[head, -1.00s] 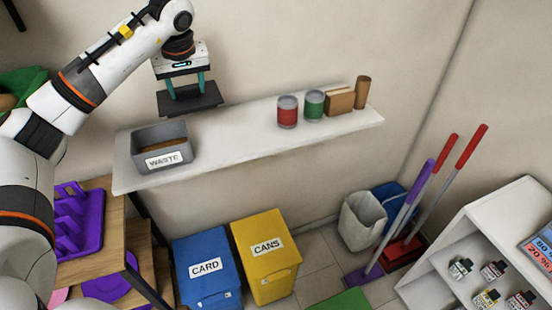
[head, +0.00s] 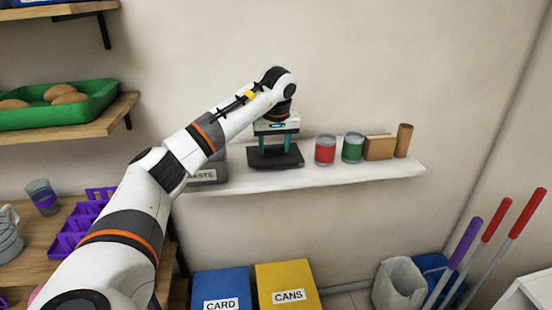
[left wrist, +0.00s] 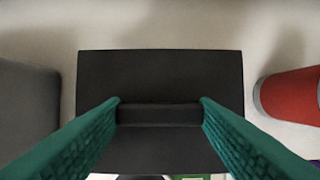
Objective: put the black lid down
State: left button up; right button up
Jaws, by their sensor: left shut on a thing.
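The black lid (head: 290,160) is a flat dark rectangle with a raised bar handle (left wrist: 158,114). It is level, low over the white shelf (head: 330,177) or on it; I cannot tell whether it touches. It is between the grey WASTE box (head: 209,177) and the red can (head: 325,150). My left gripper (head: 275,148) points down with its green fingers shut on the handle. In the left wrist view the lid (left wrist: 158,72) lies apart from the box and the can. My right gripper is out of view.
A green can (head: 352,148), a tan block (head: 378,147) and a brown cylinder (head: 403,140) stand right of the red can. The shelf's front strip is clear. Blue CARD (head: 220,285) and yellow CANS (head: 287,285) bins stand below.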

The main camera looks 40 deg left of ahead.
aim_at(275, 155)
pick_arm(q)
jog(key=shift+f, duration=1.8)
jog(key=shift+s+d+f, duration=0.1)
jog(key=o, duration=0.9)
jog(key=shift+o, duration=0.2)
